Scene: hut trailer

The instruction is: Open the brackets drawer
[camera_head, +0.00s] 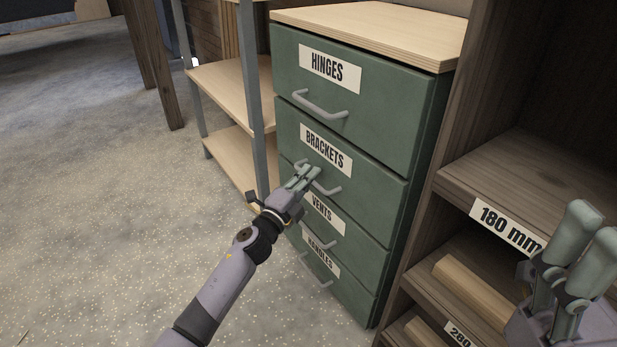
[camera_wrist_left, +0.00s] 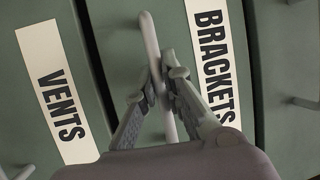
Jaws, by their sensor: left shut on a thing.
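The green brackets drawer (camera_head: 375,185) is second from the top in a cabinet, under the hinges drawer (camera_head: 390,110). Its front looks level with the other drawer fronts. Its white BRACKETS label (camera_head: 326,151) also shows in the left wrist view (camera_wrist_left: 214,60). My left gripper (camera_head: 303,177) is shut on the grey bar handle (camera_head: 328,191) below that label. In the left wrist view the handle (camera_wrist_left: 150,45) passes between the fingers (camera_wrist_left: 155,85). My right gripper (camera_head: 592,232) is at the lower right, in front of a shelf, with its fingers apart and empty.
The vents drawer (camera_head: 350,228) and handles drawer (camera_head: 345,280) lie below. A wooden shelf unit (camera_head: 510,165) with a 180 mm label stands close on the right. A light shelf rack (camera_head: 225,88) stands on the left. The grey floor (camera_head: 90,200) in front is clear.

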